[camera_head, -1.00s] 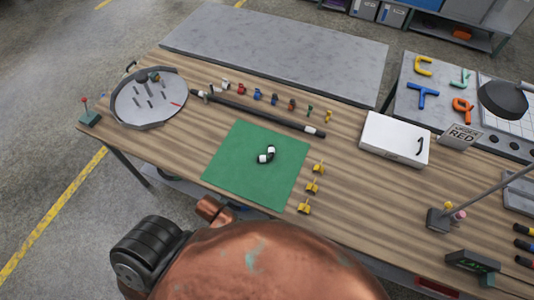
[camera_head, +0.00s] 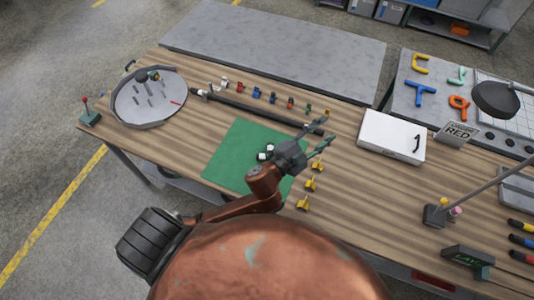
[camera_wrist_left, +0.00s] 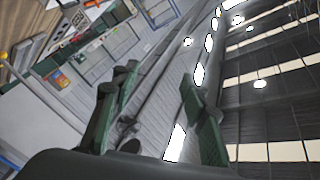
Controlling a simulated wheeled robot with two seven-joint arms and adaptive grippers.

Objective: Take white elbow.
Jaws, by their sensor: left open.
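A small white elbow-like fitting (camera_head: 224,82) stands at the left end of a row of small coloured fittings behind the long dark hose (camera_head: 255,108). My left gripper (camera_head: 323,133) is open and empty above the right edge of the green mat (camera_head: 232,155), far to the right of the white fitting. Its spread green fingers also show in the left wrist view (camera_wrist_left: 160,78), which faces the hall and ceiling. A black-and-white piece (camera_head: 266,152) on the mat is partly hidden by my left gripper. My right gripper is not in view.
Yellow pieces (camera_head: 309,184) stand in a line right of the mat. A white case (camera_head: 392,136) lies to the right. A round grey tray (camera_head: 148,112) with upright pegs is at the left. Bare wood lies between tray and mat.

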